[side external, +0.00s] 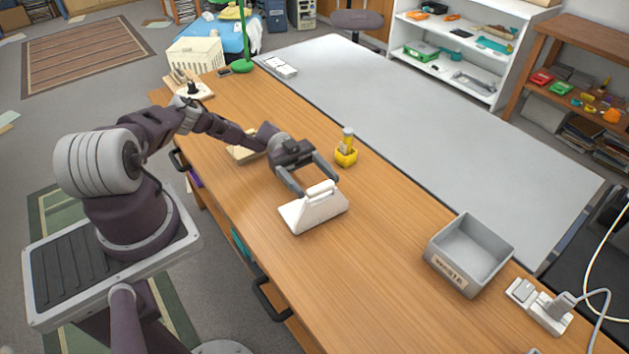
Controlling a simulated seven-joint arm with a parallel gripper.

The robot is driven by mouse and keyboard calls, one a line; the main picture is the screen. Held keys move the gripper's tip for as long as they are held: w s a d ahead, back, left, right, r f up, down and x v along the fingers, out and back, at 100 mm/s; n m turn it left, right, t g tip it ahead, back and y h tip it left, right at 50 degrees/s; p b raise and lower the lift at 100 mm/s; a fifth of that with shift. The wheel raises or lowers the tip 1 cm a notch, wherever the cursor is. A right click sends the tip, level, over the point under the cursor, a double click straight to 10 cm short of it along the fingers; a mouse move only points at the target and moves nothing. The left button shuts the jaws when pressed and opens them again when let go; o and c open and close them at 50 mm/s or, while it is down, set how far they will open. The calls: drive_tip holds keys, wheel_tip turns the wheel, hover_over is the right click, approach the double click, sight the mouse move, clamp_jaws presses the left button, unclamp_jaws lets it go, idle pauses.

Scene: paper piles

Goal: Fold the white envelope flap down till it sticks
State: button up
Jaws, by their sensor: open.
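The white envelope (313,213) lies on the wooden desk in the middle of the side external view. Its flap (320,189) seems to stand up at the far edge, tilted rather than flat. My gripper (319,187) is open, with one finger at each side of the raised flap. Whether the fingers touch the flap cannot be told from this view.
A yellow pot (346,157) holding a glue-stick-like tube stands behind the gripper. A grey tray (468,254) with a label and a white power strip (540,306) are at the right. The wooden desk (385,235) between envelope and tray is clear.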

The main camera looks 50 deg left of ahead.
drive_tip(key=shift+w+a+f, duration=0.1)
drive_tip(key=shift+w+a, duration=0.05)
drive_tip(key=shift+a, duration=1.25)
drive_tip(key=shift+w+a+f, duration=0.1)
drive_tip(key=shift+a, duration=1.25)
drive_tip(key=o, duration=0.6)
drive_tip(key=shift+r, duration=4)
